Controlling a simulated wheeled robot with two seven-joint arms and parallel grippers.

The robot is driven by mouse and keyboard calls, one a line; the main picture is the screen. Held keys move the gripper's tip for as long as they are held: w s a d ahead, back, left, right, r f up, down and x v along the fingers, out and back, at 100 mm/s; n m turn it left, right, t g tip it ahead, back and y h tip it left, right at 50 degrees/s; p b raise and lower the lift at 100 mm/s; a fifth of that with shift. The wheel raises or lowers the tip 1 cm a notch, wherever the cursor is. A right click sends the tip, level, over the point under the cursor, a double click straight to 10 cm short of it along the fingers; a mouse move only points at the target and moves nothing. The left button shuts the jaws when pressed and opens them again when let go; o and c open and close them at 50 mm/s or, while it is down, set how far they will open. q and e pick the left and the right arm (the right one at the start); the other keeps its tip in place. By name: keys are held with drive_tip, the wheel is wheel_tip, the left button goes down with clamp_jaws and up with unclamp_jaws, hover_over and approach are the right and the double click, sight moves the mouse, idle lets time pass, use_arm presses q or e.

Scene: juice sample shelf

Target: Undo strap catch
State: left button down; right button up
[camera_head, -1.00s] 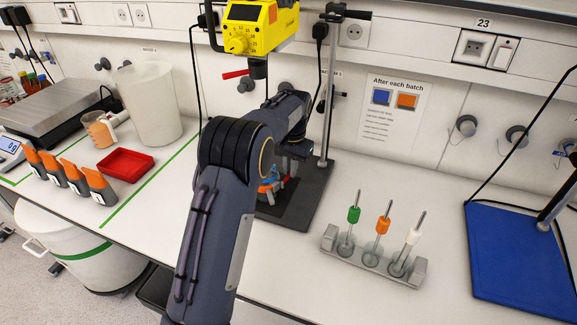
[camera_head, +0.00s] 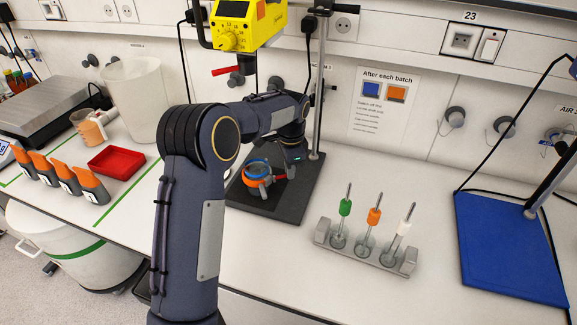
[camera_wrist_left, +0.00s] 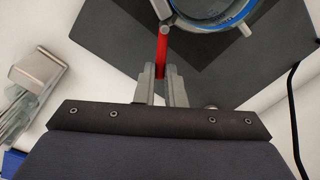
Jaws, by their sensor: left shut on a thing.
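A round vessel with a blue rim and an orange band (camera_head: 257,180) stands on the dark stand base (camera_head: 262,207). In the left wrist view its blue ring (camera_wrist_left: 207,24) shows at the top, cut off by the frame edge. A red catch lever (camera_wrist_left: 161,52) reaches from the vessel's clamp toward my left gripper. My left gripper (camera_wrist_left: 164,75) is shut on the red lever at its near end. In the head view my left gripper (camera_head: 283,172) is small and dark, at the vessel's right side. My right gripper is not in view.
A yellow stirrer head (camera_head: 240,25) hangs above the base on an upright rod. A rack (camera_head: 365,250) with several coloured-handled tools stands to the right, near a blue mat (camera_head: 510,250). A red tray (camera_head: 116,161), a white beaker (camera_head: 135,95) and orange-topped holders stand left.

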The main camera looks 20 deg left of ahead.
use_arm(q)
drive_tip(key=shift+s+d+m, duration=0.1)
drive_tip(key=shift+d+m, duration=0.05)
drive_tip(key=shift+m, duration=0.35)
drive_tip(key=c, duration=1.8)
unclamp_jaws()
drive_tip(key=r, duration=0.8)
drive_tip(key=shift+s+d+b, duration=0.15)
drive_tip(key=shift+s+b, duration=0.05)
drive_tip(key=shift+b, duration=0.2)
